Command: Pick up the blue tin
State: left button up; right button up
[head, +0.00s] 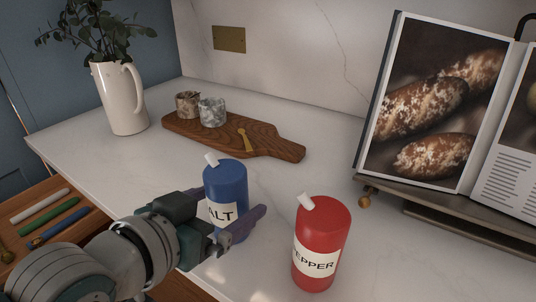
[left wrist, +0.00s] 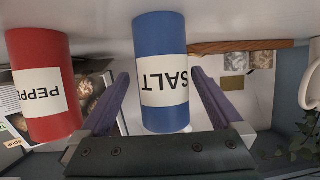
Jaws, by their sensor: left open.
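The blue tin (head: 227,184), with a white salt label and a white spout on top, stands upright on the pale counter. My left gripper (head: 236,212) is open and low beside it, with its fingers reaching around the tin. In the left wrist view, which is upside down, the blue tin (left wrist: 160,62) shows between the two purple fingers of my left gripper (left wrist: 161,95). I cannot tell whether either finger touches it. My right gripper is not in view.
A red pepper tin (head: 322,240) stands close to the right of the blue tin. Behind are a wooden board (head: 270,143) with two small pots, a white jug (head: 121,97) and a cookbook on a stand (head: 420,200). An open drawer (head: 75,207) is at left.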

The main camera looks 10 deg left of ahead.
pick_arm(q)
jog(key=b+x, duration=0.1)
jog(key=x, duration=0.3)
jog(key=shift+w+a, duration=0.1)
jog(key=shift+w, duration=0.05)
jog(key=shift+c, duration=0.2)
grip_shut()
dwell(0.4)
